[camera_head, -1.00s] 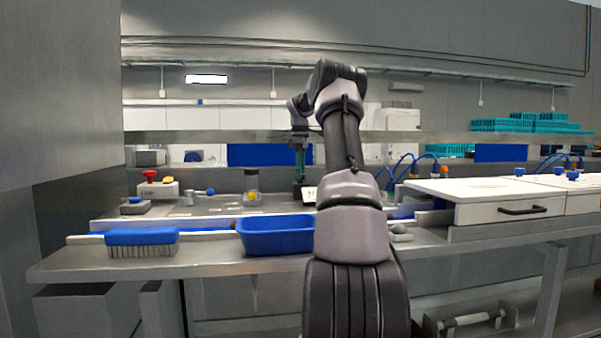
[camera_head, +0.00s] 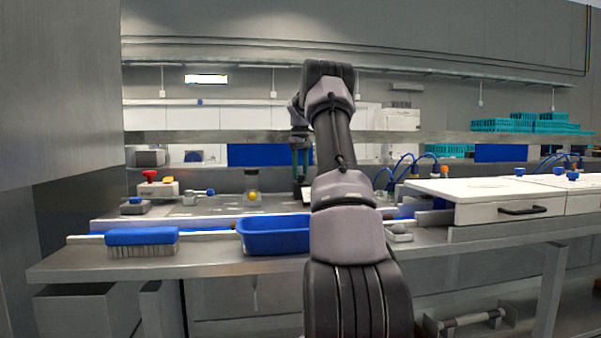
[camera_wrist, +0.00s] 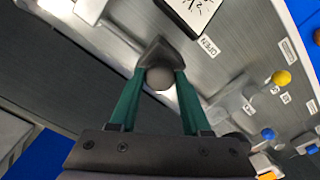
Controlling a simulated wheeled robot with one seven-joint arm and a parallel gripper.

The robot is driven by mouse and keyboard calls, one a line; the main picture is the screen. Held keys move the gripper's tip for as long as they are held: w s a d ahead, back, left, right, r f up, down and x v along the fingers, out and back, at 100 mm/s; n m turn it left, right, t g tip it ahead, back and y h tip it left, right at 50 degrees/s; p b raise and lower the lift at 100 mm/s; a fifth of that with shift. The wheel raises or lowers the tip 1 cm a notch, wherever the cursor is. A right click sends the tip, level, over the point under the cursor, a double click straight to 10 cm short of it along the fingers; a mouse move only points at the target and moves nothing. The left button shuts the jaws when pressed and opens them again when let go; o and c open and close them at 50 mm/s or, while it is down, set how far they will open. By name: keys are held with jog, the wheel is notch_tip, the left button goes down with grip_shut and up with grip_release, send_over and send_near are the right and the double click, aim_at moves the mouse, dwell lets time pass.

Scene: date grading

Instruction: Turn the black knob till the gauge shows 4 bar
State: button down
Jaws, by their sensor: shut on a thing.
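The dark knob (camera_wrist: 160,77) sits between the green fingertips of my gripper (camera_wrist: 160,85) in the wrist view, with its round top showing. My gripper is shut on it. In the head view my gripper (camera_head: 301,163) points down at the back of the bench, left of my forearm. The gauge (camera_wrist: 190,12), a white face with black marks in a dark frame, is cut off by the top edge of the wrist view. Its reading cannot be made out. In the head view the gauge is mostly hidden behind my arm.
A label reading OPEN (camera_wrist: 209,47) lies beside the gauge. A blue tray (camera_head: 272,247) and a blue brush (camera_head: 141,237) lie at the bench front. A red button (camera_head: 150,174) stands at left.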

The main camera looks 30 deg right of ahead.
jog(key=shift+c, duration=1.8)
grip_release()
jog(key=shift+r, duration=0.1)
notch_tip(320, 180, up, 10)
jog(key=shift+r, duration=0.25)
